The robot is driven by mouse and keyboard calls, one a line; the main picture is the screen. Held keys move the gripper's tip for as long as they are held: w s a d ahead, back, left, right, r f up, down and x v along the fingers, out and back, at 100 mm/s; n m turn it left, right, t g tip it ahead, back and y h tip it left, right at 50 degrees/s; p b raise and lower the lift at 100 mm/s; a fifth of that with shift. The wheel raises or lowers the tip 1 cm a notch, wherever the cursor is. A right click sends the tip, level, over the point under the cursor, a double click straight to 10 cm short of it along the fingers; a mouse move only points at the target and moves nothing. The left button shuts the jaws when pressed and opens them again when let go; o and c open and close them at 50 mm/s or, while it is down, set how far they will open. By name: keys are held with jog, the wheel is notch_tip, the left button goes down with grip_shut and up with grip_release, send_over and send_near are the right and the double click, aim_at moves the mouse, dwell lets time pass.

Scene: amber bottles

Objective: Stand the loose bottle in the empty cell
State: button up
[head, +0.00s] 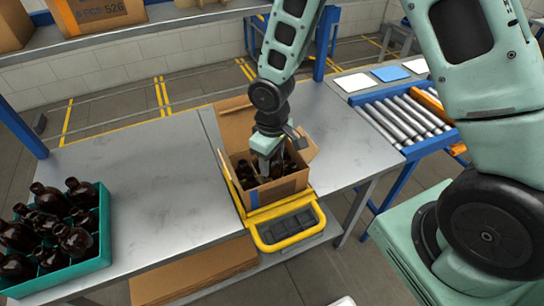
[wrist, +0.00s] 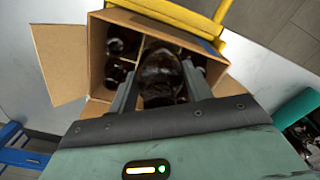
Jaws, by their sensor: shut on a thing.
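The held bottle (wrist: 162,72) is dark amber glass and fills the middle of the wrist view. My gripper (head: 264,168) is shut on it, with one finger on each side (wrist: 160,88). In the head view my gripper is down at the open top of the cardboard box (head: 285,188) and largely hides the held bottle. The box also shows in the wrist view (wrist: 97,52), with cardboard dividers and other dark bottles (wrist: 118,47) in cells beside the held one. The cell under the held bottle is hidden, and I cannot tell whether the bottle touches its floor.
The box's flaps (wrist: 60,65) stand open. A yellow frame (head: 290,230) borders the box at the front. A teal crate (head: 103,225) with several amber bottles stands at the left of the grey table (head: 160,190). A roller conveyor (head: 400,120) lies to the right. The table between crate and box is clear.

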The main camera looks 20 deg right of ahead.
jog(key=shift+f+b, duration=2)
jog(key=shift+f, duration=0.85)
jog(key=o, duration=1.1)
notch_tip(320, 180, up, 17)
jog(key=shift+w+r+b, duration=0.1)
jog(key=shift+r+b, duration=0.1)
jog(key=shift+b, duration=0.3)
jog(key=shift+n+y, duration=0.3)
jog(key=shift+n, duration=0.4)
jog(key=s+a, duration=0.2)
jog(key=s, duration=0.4)
jog(key=s+a+r, duration=0.1)
jog(key=s+a, duration=0.1)
jog(key=s, duration=0.5)
jog(key=s+a, duration=0.2)
jog(key=s, duration=0.5)
jog(key=shift+s+a+r, duration=0.1)
jog(key=shift+s+r, duration=0.1)
jog(key=shift+r, duration=0.1)
